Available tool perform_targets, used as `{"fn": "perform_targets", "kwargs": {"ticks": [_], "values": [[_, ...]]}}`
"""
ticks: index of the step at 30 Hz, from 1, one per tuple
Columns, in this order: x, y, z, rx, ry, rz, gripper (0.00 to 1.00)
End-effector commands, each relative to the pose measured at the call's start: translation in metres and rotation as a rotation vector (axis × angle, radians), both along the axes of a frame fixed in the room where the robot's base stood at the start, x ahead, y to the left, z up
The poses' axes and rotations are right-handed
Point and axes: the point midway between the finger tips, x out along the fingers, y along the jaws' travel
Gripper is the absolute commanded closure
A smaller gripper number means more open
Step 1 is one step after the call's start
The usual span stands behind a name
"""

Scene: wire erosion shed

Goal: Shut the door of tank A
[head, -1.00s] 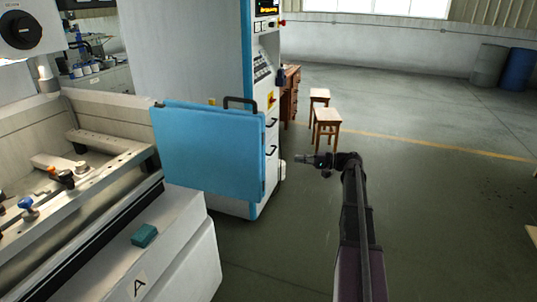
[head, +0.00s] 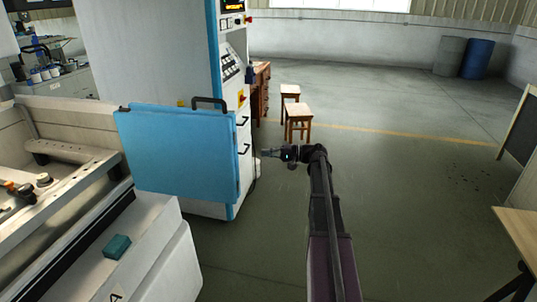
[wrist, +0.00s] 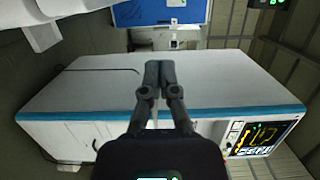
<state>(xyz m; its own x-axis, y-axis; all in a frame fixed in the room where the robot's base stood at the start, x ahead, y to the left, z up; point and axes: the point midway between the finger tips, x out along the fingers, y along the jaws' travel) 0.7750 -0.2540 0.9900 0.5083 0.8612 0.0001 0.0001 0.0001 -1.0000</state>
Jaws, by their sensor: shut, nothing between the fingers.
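The blue door (head: 178,150) of tank A stands swung out to the right of the tank (head: 60,165), so the tank's front is open. A dark handle (head: 210,103) sits at the door's top edge near its free right side. The letter A (head: 115,296) shows at the lower edge of the head view. My gripper (head: 266,153) is shut and empty, to the right of the door and apart from it. In the wrist view my gripper (wrist: 159,64) has its fingers together, with the white and blue cabinet behind them.
A white and blue control cabinet (head: 150,50) stands behind the door. A teal block (head: 117,247) lies on the ledge before the tank. Two stools (head: 298,113) stand beyond my gripper. A table (head: 520,235) is at the right edge. The floor between is clear.

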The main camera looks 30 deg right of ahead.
Motion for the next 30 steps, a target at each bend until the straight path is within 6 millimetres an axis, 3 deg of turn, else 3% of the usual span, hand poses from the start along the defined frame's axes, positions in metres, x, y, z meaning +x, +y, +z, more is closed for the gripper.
{"fn": "perform_targets", "kwargs": {"ticks": [16, 21, 30], "values": [[0.041, 0.07, 0.0, 0.0, 0.0, 0.001, 1.0], [0.02, 0.085, 0.0, 0.0, 0.0, -0.001, 1.0], [0.011, 0.094, 0.0, 0.0, 0.0, -0.002, 1.0]]}}
